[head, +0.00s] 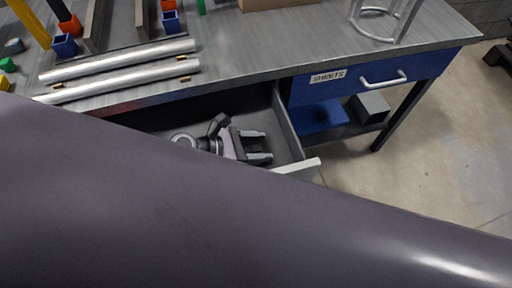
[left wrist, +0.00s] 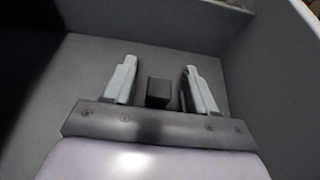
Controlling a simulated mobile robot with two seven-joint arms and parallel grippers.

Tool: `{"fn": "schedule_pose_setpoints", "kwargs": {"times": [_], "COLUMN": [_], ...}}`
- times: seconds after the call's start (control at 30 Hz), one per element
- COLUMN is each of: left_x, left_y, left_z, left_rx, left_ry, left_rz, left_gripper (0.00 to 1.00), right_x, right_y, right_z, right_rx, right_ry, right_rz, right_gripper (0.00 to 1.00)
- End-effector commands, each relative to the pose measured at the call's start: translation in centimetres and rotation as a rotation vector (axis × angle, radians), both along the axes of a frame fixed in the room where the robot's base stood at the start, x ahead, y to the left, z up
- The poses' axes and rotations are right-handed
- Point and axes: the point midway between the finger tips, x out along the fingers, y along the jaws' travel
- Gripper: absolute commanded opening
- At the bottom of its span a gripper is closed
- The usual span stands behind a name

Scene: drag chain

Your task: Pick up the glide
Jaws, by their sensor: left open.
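A small dark block, which looks like the glide (left wrist: 159,92), lies on the grey floor of the open drawer (head: 298,166). In the left wrist view it sits between the two pale fingers of my left gripper (left wrist: 160,84), with gaps on both sides. In the head view my left gripper (head: 264,146) is down inside the drawer, fingers apart and pointing right. I cannot make out the block in the head view. My right gripper is out of view.
The drawer walls (left wrist: 268,50) stand close around the gripper. Above is a grey workbench (head: 250,50) with two metal rods (head: 120,62), blue holders (head: 171,21) and a clear frame (head: 378,22). A shut blue drawer labelled SHEETS (head: 345,80) is at right. A large dark surface hides the foreground.

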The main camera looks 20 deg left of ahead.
Motion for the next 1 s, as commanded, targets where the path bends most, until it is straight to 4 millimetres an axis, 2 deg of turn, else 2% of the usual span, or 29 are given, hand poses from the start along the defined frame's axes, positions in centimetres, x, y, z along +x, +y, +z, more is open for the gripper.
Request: {"fn": "schedule_pose_setpoints", "kwargs": {"times": [0.2,0.37,0.4,0.77,1.0], "left_x": [0.0,0.0,0.0,0.0,0.0], "left_y": [-0.1,0.0,0.0,0.0,0.0], "left_z": [0.0,0.0,0.0,0.1,2.3], "left_rx": [0.001,0.001,0.001,0.001,0.002], "left_ry": [-0.001,-0.001,-0.001,-0.001,-0.003], "left_rz": [0.000,0.000,0.000,0.000,-0.002], "left_gripper": [0.56,0.04,0.02,0.01,0.01], "right_x": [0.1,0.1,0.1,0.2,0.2], "right_y": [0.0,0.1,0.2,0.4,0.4], "right_z": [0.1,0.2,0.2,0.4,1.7], "right_rx": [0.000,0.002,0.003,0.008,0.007], "right_ry": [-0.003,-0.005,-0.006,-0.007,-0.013], "right_rz": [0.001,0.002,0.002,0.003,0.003], "right_gripper": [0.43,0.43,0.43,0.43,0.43]}}
